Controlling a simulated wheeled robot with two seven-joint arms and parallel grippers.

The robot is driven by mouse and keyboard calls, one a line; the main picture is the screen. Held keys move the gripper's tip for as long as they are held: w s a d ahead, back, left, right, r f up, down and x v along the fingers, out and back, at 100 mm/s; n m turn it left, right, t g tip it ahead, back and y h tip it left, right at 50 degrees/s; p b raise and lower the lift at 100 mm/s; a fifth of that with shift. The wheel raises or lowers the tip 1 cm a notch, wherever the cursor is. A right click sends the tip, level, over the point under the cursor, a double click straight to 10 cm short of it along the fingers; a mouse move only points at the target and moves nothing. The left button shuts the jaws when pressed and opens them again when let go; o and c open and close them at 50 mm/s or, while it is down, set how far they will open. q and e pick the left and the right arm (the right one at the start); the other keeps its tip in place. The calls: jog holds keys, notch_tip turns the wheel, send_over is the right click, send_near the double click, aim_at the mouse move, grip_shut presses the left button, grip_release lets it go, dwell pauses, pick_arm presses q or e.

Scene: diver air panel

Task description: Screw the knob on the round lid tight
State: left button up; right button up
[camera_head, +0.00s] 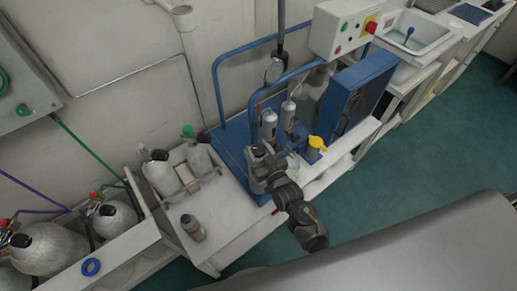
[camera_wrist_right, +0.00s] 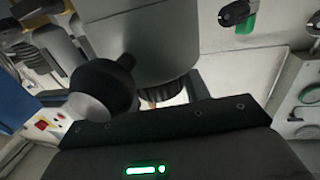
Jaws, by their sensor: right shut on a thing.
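My right gripper (camera_head: 262,158) is over the blue-framed bench and shut, its fingertips mostly hidden by the wrist. In the right wrist view a grey round body (camera_wrist_right: 150,45) fills the upper middle. A dark ribbed knob (camera_wrist_right: 170,91) sits at its end, against the gripper, and appears to be what the jaws hold. The round lid cannot be made out clearly, nor how tight the knob sits. A black rounded part (camera_wrist_right: 105,85) is just left of the knob. My left gripper is not in view.
A yellow-topped item (camera_head: 316,146) stands right of the gripper, near a blue cabinet (camera_head: 358,92). White cylinders (camera_head: 268,124) and a blue pipe rail (camera_head: 216,95) stand behind. Grey bottles (camera_head: 162,176) and a small dark canister (camera_head: 192,227) are at left, with bare bench around the canister.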

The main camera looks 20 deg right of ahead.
jog(key=o, duration=1)
jog(key=shift+s+d+b, duration=0.35)
jog(key=shift+s, duration=1.4)
jog(key=shift+s+d+b, duration=0.3)
jog(key=shift+s+b, duration=0.05)
jog(key=shift+s, duration=1.45)
jog(key=shift+s+d+b, duration=0.35)
jog(key=shift+s, duration=1.4)
